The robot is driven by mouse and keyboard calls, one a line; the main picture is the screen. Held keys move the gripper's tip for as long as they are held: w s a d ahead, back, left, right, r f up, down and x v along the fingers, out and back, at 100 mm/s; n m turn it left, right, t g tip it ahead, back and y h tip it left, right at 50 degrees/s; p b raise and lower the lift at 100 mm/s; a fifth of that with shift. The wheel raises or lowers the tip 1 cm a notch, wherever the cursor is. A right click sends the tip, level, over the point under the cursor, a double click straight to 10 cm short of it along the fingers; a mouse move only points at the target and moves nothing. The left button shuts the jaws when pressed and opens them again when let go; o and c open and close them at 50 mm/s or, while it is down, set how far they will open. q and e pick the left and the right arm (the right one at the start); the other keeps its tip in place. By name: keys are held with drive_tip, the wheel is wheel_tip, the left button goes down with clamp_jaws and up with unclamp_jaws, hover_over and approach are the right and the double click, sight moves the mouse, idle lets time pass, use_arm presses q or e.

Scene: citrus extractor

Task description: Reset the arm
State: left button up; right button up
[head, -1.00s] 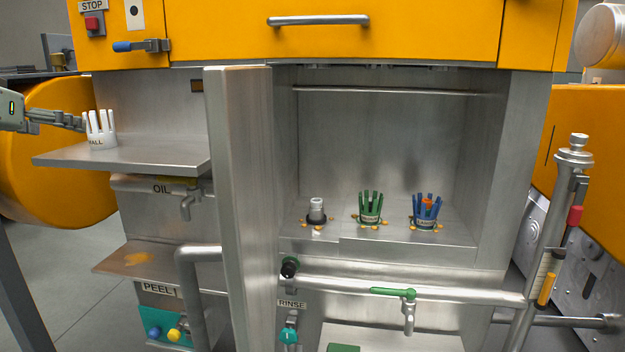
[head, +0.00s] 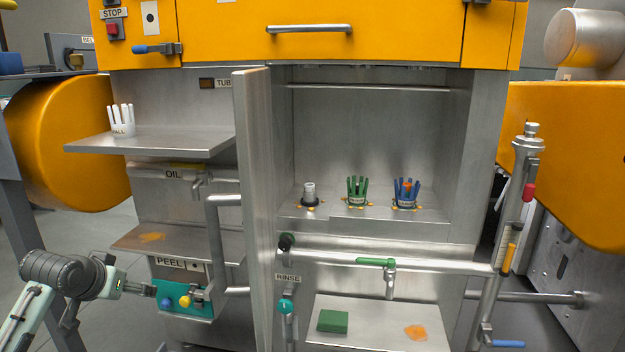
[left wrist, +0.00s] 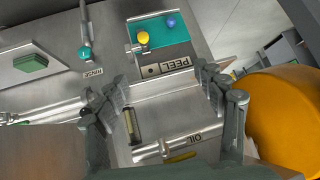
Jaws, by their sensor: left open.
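My left arm comes in at the lower left of the head view. Its gripper (head: 140,288) is beside the teal panel with a blue and a yellow knob (head: 184,300), below the shelves. In the left wrist view the two fingers (left wrist: 162,78) stand wide apart with nothing between them. The white pronged cup (head: 121,120) stands upright on the upper left shelf (head: 150,142), apart from the gripper. My right gripper is in neither view.
The steel door (head: 254,210) stands open beside the chamber. Inside stand a bare spindle (head: 309,193), a green pronged cup (head: 357,192) and a blue one (head: 405,193) with something orange inside. A pipe rail (head: 400,263) crosses below. A green block (head: 332,321) lies on the lower tray.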

use_arm(q)
drive_tip(key=s+d+f+g, duration=0.1)
drive_tip(key=s+d+f, duration=0.1)
drive_tip(key=s+f, duration=0.3)
drive_tip(key=s+d+f+m+g, duration=0.1)
drive_tip(key=s+d+f, duration=0.15)
drive_tip(key=f, duration=0.45)
drive_tip(key=s+d+f+g, duration=0.1)
drive_tip(key=s+d+f, duration=0.2)
drive_tip(key=f, duration=0.2)
drive_tip(key=s+d+f+g, duration=0.1)
drive_tip(key=s+d+f, duration=0.1)
drive_tip(key=s+f, duration=0.2)
drive_tip(key=s+d+f+g, duration=0.1)
drive_tip(key=s+d+f, duration=0.2)
drive_tip(key=s, duration=0.4)
drive_tip(key=s+d+f+m, duration=0.1)
drive_tip(key=s+d+f, duration=0.1)
drive_tip(key=s+f, duration=0.3)
drive_tip(key=shift+s+d+f+g+p, duration=0.15)
drive_tip(key=shift+s+d+g+p, duration=0.25)
drive_tip(key=shift+s, duration=0.4)
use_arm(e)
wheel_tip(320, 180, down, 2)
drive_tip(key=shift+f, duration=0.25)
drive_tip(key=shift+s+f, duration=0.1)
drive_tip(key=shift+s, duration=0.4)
